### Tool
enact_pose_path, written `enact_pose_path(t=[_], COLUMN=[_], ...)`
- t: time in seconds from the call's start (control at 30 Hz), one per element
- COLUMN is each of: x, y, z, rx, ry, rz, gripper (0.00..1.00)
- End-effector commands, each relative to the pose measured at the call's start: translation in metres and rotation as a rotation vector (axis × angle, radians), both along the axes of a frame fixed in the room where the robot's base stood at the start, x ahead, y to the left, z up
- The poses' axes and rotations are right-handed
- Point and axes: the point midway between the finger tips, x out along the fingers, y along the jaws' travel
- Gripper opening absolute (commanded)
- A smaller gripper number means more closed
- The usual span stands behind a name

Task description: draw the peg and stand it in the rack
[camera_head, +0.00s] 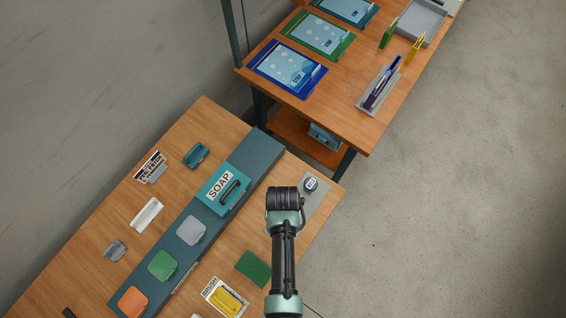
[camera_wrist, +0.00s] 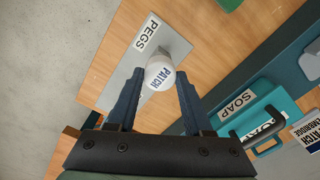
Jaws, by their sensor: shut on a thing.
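A white peg (camera_wrist: 160,72) with a blue PATCH label shows between the fingers in the wrist view. My gripper (camera_wrist: 160,88) is shut on it. Behind it lies a grey plate labelled PEGS (camera_wrist: 122,88). I cannot tell whether the peg stands in the plate or is held above it. In the head view the arm's dark wrist hides the fingers, beside the right end of the grey plate (camera_head: 319,197) at the bench's right edge. A round labelled top (camera_head: 310,183) shows there.
A teal SOAP box (camera_head: 222,189) stands left of my wrist on a dark strip. Orange, green and grey blocks line that strip. A second table (camera_head: 340,110) with trays stands beyond. Floor on the right is clear.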

Motion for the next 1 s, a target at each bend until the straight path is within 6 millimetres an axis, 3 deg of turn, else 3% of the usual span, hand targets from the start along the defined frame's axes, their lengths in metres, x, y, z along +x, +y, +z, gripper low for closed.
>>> enact_pose_path(t=[0.9, 0.93, 1.0], x=[0.000, 0.000, 0.000], y=[0.000, 0.000, 0.000], z=[-0.024, -0.024, -0.023], rx=[0.000, 0.000, 0.000], ry=[-0.001, -0.001, -0.001], rz=[0.000, 0.000, 0.000], gripper=[0.00, 0.52, 0.65])
